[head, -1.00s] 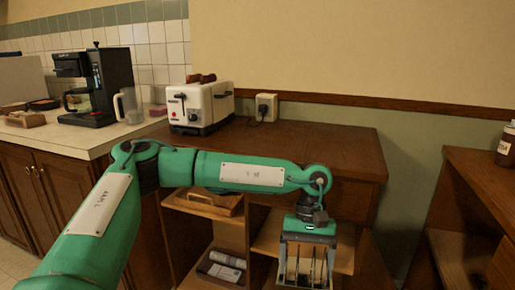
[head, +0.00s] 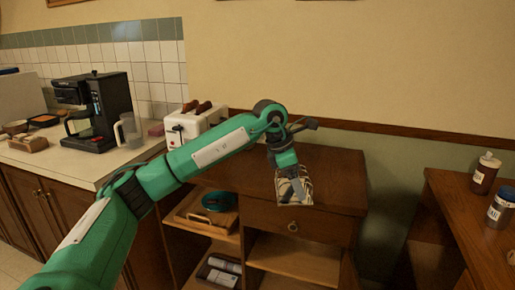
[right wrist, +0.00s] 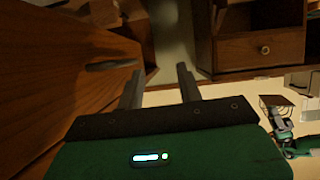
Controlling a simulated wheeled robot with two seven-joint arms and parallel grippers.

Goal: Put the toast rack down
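The toast rack (head: 295,191), a small rack with pale wire-like dividers, is at the front edge of the wooden cabinet top (head: 335,178) in the head view. My left gripper (head: 287,172) comes down on it from above and appears shut on its upper part. The gripper hides part of the rack, and I cannot tell whether the rack touches the wood. My right gripper (right wrist: 160,80) shows in the right wrist view with its two fingers apart and nothing between them.
A white toaster (head: 190,125) stands behind my left arm. A coffee maker (head: 95,110) and clear jug (head: 129,130) stand on the left counter. Shelves below hold a teal round item (head: 219,201) and wooden tray. Two jars (head: 484,173) stand at right. The cabinet top's right part is clear.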

